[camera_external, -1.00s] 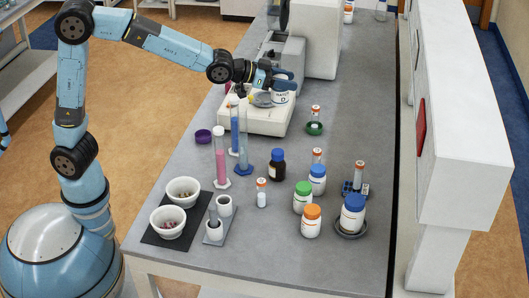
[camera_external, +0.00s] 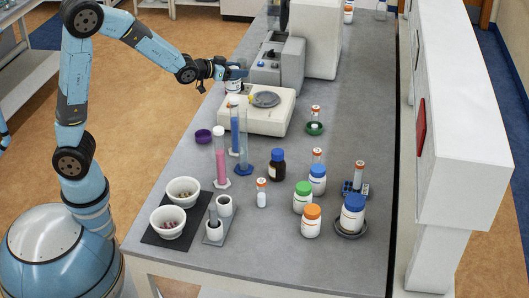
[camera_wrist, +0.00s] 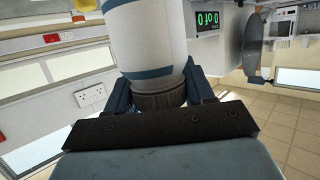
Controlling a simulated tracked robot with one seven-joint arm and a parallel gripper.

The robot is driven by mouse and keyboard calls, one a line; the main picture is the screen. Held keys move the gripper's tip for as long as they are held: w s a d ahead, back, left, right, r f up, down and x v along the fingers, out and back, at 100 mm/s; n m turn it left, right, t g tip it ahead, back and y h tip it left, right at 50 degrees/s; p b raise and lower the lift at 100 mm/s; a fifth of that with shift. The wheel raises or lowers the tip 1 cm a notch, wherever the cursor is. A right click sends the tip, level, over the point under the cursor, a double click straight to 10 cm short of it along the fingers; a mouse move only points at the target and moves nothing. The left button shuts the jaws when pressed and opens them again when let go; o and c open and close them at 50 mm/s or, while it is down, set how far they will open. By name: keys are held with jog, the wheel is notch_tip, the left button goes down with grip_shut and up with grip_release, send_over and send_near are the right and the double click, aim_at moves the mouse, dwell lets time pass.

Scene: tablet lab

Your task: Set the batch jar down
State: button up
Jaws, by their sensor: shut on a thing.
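The batch jar (camera_external: 234,87) is white with a blue band, and my gripper (camera_external: 236,73) is shut on it. In the wrist view the jar (camera_wrist: 150,35) fills the top middle, with a dark ribbed part (camera_wrist: 158,97) between the fingers (camera_wrist: 160,93). In the external view the jar is at the back left of the white balance (camera_external: 258,122), near the bench's left edge. Whether its base touches the bench is hidden behind the cylinders and balance. The round grey pan (camera_external: 265,99) of the balance is bare.
A tall blue cylinder (camera_external: 235,125) and a pink cylinder (camera_external: 221,160) stand in front of the balance. A purple cap (camera_external: 203,136) lies near the left edge. A grey instrument (camera_external: 277,68) stands behind. Several bottles, including a brown one (camera_external: 277,163), occupy the front right.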

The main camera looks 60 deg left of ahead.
jog(key=w+d+m+g+h, duration=0.1)
jog(key=w+d+m+h, duration=0.2)
jog(key=d, duration=0.4)
jog(key=w+d+r+m+g+h, duration=0.1)
jog(key=w+d+m+h, duration=0.15)
jog(key=w+d, duration=0.3)
jog(key=w+d+m+g+h, duration=0.1)
jog(key=w+d+m+h, duration=0.15)
jog(key=d, duration=0.45)
jog(key=shift+d+r+m+g+h, duration=1.3)
jog(key=shift+d+r, duration=2.6)
jog(key=shift+r, duration=1.45)
jog(key=shift+g+h, duration=0.5)
jog(key=shift+s+f, duration=1.1)
jog(key=shift+f, duration=3.15)
jog(key=shift+s+f, duration=1.1)
jog(key=shift+f, duration=3.2)
jog(key=shift+s+f, duration=1.1)
jog(key=shift+f, duration=3.15)
jog(key=o, duration=1.2)
